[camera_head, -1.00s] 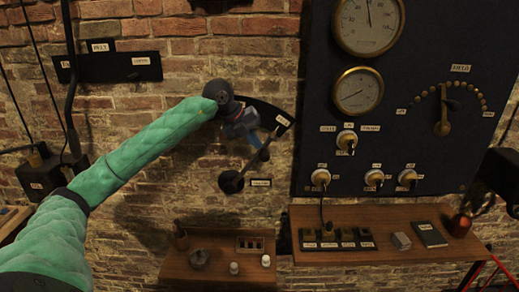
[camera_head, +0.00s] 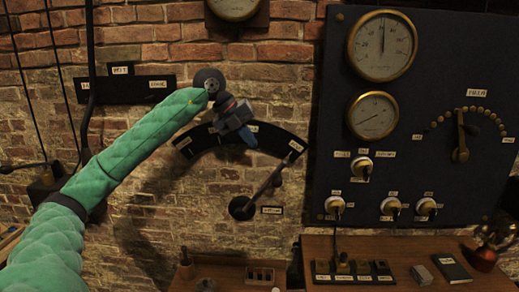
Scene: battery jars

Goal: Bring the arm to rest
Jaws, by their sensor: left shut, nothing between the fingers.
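My left arm, in a green quilted sleeve, reaches in from the left in the head view. Its gripper (camera_head: 249,139) is shut and empty, blue at the tips, in front of a dark arc-shaped plate (camera_head: 205,143) on the brick wall. Below it, a wall lever (camera_head: 268,185) slants up to the right from its round dark pivot (camera_head: 242,207). The gripper is up and left of the lever and looks apart from it. My right gripper does not show.
A dark panel (camera_head: 400,115) with brass gauges (camera_head: 382,46) and knobs fills the right. Wooden shelves (camera_head: 400,265) run along the bottom, holding a switch block (camera_head: 352,279) and small boxes. A dark labelled strip (camera_head: 125,90) is at upper left. Bare brick lies below the arm.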

